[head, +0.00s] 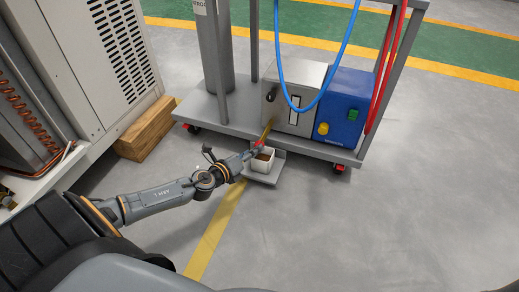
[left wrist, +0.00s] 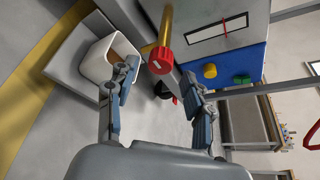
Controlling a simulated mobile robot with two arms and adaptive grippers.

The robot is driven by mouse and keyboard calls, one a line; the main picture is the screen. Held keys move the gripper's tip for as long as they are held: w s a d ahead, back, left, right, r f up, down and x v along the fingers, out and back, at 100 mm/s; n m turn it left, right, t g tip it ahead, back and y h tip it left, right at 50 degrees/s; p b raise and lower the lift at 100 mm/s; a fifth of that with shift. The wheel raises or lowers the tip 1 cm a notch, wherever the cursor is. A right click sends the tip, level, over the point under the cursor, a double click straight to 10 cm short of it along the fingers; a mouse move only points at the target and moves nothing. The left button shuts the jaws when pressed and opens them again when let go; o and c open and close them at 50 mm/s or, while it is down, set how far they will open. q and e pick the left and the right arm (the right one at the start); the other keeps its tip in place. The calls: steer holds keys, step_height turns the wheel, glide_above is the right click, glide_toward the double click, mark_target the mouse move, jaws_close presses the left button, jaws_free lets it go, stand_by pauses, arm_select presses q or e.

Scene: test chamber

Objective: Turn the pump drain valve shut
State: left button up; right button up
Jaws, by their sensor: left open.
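The red valve knob (left wrist: 161,60) sits on a brass pipe (left wrist: 165,25) that comes out from the pump's grey housing (left wrist: 215,15). In the head view the knob (head: 259,144) is small and lies right at my left gripper's tip. My left gripper (left wrist: 158,88) is open, its fingers on either side just short of the knob, with nothing between its pads. In the head view the left gripper (head: 253,152) partly hides the pipe end. Contact with the knob cannot be told. My right gripper is not in view.
The blue unit (head: 343,105) has a yellow knob and green switch. Blue and red hoses hang over the grey cart. A wooden block (head: 146,130) lies left.

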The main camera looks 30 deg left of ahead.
arm_select(q)
steer(key=shift+b+x, duration=0.65)
steer(key=shift+x, duration=1.8)
jaws_close()
